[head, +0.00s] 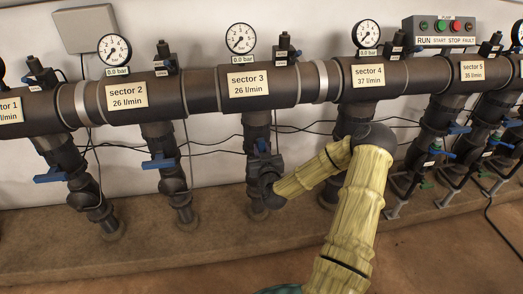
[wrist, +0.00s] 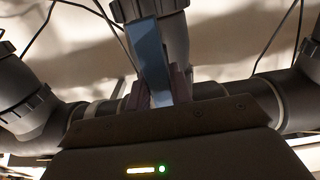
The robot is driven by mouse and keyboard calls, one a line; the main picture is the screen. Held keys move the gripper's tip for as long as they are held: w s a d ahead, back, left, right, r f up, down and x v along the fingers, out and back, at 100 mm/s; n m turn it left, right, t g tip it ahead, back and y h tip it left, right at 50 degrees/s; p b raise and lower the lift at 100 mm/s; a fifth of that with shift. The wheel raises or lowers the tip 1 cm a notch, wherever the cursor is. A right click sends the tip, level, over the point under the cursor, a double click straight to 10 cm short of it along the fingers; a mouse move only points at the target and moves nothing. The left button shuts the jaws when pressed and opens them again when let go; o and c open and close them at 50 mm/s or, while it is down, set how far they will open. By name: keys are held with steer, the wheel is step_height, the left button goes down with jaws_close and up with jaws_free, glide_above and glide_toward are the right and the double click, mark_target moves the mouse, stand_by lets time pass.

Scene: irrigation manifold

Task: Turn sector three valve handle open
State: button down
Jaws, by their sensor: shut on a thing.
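The sector 3 label (head: 247,84) sits on the thick manifold pipe, with its branch pipe (head: 257,130) going down below it. The blue sector three valve handle (head: 263,147) shows as a small piece on this branch, partly hidden by my gripper. My gripper (head: 265,165) is at that handle, at the end of my yellow-sleeved arm. In the wrist view the blue handle (wrist: 148,58) stands lengthwise between the fingers of my gripper (wrist: 158,90), which is shut on it. The handle's far end lies against the dark pipe.
Blue handles of sector 1 (head: 48,178) and sector 2 (head: 159,163) stick out crosswise on their branches to the left. The sector 4 branch (head: 352,115) is close on the right, behind my arm. Pressure gauges (head: 240,38) and a pump panel (head: 440,31) are above. Thin cables hang along the wall.

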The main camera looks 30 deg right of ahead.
steer(key=shift+m, duration=0.3)
steer(key=c, duration=1.3)
jaws_free()
steer(key=shift+s+a, duration=0.1)
steer(key=shift+s, duration=0.05)
steer(key=p+v, duration=0.9)
steer(key=v, duration=0.8)
steer(key=shift+s, duration=0.15)
